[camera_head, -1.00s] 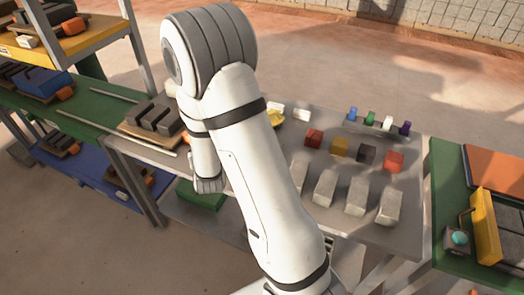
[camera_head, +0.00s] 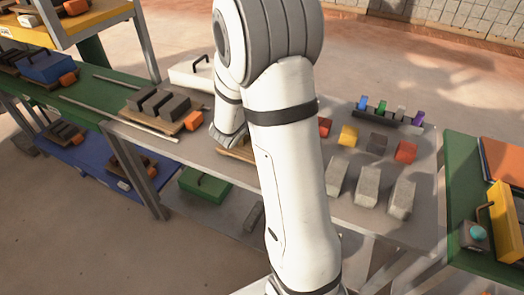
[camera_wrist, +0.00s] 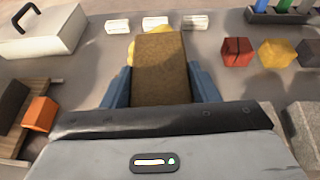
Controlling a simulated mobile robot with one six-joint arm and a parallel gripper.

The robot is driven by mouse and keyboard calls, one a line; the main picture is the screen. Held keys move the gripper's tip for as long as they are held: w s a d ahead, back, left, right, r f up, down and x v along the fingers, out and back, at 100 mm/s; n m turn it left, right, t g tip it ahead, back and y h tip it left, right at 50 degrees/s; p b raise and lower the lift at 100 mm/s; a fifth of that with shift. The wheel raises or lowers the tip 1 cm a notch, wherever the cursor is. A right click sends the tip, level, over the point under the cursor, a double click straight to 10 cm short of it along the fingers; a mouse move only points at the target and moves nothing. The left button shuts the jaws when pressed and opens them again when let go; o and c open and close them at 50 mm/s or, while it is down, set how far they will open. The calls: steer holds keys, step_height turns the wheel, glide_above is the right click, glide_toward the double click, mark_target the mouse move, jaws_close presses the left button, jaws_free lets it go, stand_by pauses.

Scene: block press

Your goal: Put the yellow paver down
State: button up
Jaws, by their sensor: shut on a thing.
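The yellow paver (camera_wrist: 160,68), a brownish-yellow block with a speckled face, is between the two blue fingers of my gripper (camera_wrist: 160,85) in the wrist view. The gripper is shut on it. The grey table (camera_wrist: 85,78) shows around the paver; I cannot tell whether the paver touches it. A bright yellow thing (camera_wrist: 137,46) lies partly hidden behind the paver. In the head view my arm hides the gripper's fingers. A tan edge (camera_head: 238,152) shows beside my wrist there; I cannot tell whether it is the paver.
A wooden pallet with dark blocks (camera_head: 160,108) and an orange block (camera_head: 193,121) stands left. Red (camera_wrist: 237,52) and yellow (camera_wrist: 277,53) blocks are right. Several white pieces (camera_wrist: 155,22) lie behind the paver. A white case (camera_wrist: 42,32) stands back left. Grey bars (camera_head: 368,187) occupy the right.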

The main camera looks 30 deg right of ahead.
steer(key=shift+s+d+m+h, duration=0.2)
steer(key=shift+d+m+h, duration=0.1)
steer(key=shift+d, duration=0.35)
steer(key=shift+s+d+f+g+b, duration=0.1)
steer(key=shift+d+f+g+b, duration=0.1)
steer(key=shift+f+g+b, duration=0.15)
step_height(320, 180, down, 9)
steer(key=shift+f+b, duration=0.15)
steer(key=shift+b, duration=0.15)
steer(key=o, duration=1.3)
